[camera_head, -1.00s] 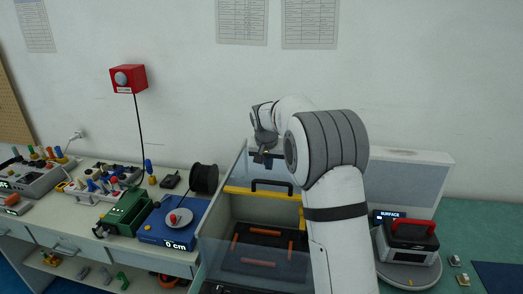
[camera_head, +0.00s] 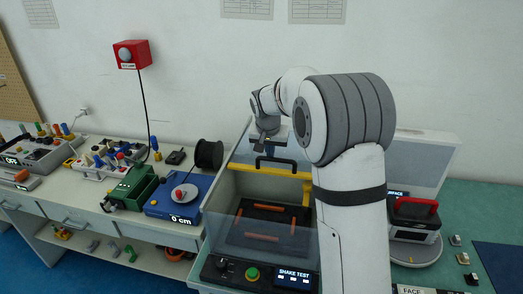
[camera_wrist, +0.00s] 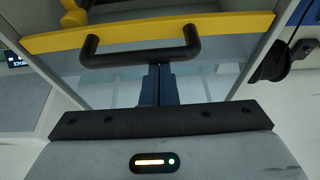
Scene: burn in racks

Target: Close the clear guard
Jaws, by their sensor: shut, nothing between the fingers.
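The clear guard (camera_head: 240,157) is a see-through panel with a yellow edge bar and a black handle (camera_head: 274,161). It stands raised at the back of the shake test box (camera_head: 218,200), whose interior shows from above. My gripper (camera_head: 259,148) is just above and behind the handle in the head view. In the wrist view, my gripper's blue fingers (camera_wrist: 158,80) are shut and empty, close to the middle of the handle (camera_wrist: 140,54). I cannot tell whether they touch it. The yellow bar (camera_wrist: 150,33) runs beyond the handle there.
A black plate with orange bars (camera_head: 263,238) lies inside the box. The box's front panel has a green button (camera_head: 252,274) and a lit display (camera_head: 294,278). A blue unit (camera_head: 176,200) and a black spool (camera_head: 208,154) stand at left. A red-handled device (camera_head: 414,220) stands at right.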

